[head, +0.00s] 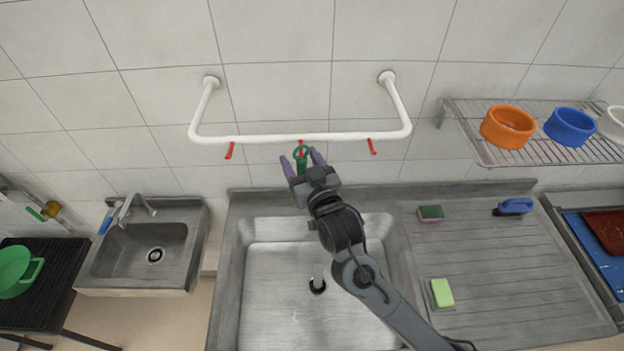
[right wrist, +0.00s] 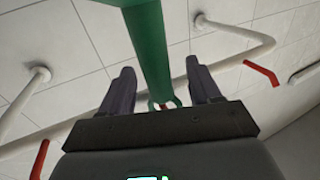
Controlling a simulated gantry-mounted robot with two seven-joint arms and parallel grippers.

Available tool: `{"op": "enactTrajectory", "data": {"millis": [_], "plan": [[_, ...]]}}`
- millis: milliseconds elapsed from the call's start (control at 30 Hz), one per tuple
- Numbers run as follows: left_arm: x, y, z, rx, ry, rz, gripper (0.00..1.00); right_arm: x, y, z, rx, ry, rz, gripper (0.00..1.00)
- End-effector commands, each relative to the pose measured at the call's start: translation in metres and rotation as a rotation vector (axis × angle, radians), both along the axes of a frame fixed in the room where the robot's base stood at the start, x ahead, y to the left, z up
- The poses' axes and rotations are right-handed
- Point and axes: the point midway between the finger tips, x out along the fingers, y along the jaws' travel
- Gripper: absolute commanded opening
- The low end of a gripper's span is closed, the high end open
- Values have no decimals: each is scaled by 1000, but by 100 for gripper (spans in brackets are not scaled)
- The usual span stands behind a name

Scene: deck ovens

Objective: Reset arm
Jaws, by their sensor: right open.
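My right gripper (head: 302,160) is raised in front of the white wall rail (head: 270,139), above the back of the large sink. Its two dark fingers are open. A green utensil (head: 301,153) hangs at the rail's middle red hook, which is mostly hidden behind it. In the right wrist view the green handle (right wrist: 155,50) shows between the spread fingers (right wrist: 160,67), with visible gaps on both sides. A green ring at its end sits by the red hook. Whether the handle lies between the fingers or just beyond them, I cannot tell. My left gripper is not in view.
Two more red hooks (head: 230,150) (head: 372,147) on the rail are empty. The large sink (head: 270,285) is empty below. A wire shelf (head: 540,152) with bowls is on the right. Sponges (head: 431,213) and a blue-handled brush (head: 514,206) lie on the drainboard (head: 500,270).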

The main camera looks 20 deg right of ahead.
Motion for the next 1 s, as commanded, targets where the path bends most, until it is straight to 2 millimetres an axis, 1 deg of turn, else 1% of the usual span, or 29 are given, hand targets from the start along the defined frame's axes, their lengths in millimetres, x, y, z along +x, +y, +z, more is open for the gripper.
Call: {"op": "enactTrajectory", "data": {"millis": [100,400,533,667,733,767,867,967,1000], "plan": [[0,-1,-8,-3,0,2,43,-19,0,-4,2,1,2,62],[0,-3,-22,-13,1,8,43,-69,0,-3,3,0,1,62],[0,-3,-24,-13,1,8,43,-84,1,-2,2,1,1,62],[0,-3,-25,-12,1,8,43,-92,0,-1,1,2,1,62],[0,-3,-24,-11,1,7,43,-96,0,-5,1,13,1,62],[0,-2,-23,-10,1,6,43,-97,0,-8,1,21,1,62],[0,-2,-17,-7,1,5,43,-106,-1,-28,4,75,-4,62],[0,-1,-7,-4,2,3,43,-121,-13,-56,11,155,-26,62],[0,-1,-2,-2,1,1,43,-131,-17,-68,9,195,-31,62]]}}
